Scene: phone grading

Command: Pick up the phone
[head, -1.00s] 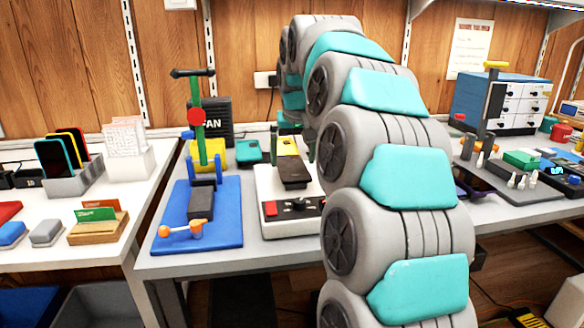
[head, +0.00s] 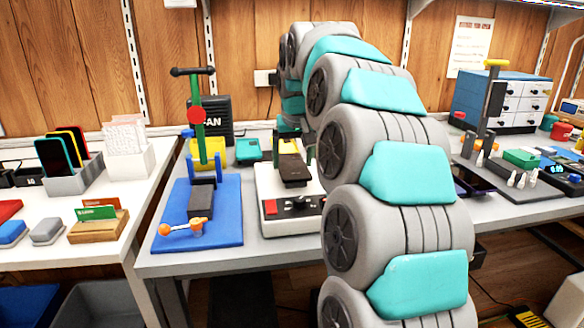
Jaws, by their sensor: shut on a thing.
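A dark slab-like phone (head: 293,172) stands out over the white and grey device with dials at the middle of the bench. My gripper (head: 291,150) is behind and above the device, its dark green fingers on either side of the phone's far end. It is shut on the phone. The finger contact is small and partly hidden. I cannot tell whether the phone is touching the device (head: 292,225) below it. My arm covers the area right of the device.
A blue plate (head: 225,228) with a green-handled press (head: 199,115) stands close on the left. A teal block (head: 249,149) lies behind. Several phones stand in a grey rack (head: 75,182) at far left. Another dark phone (head: 473,180) lies right of my arm.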

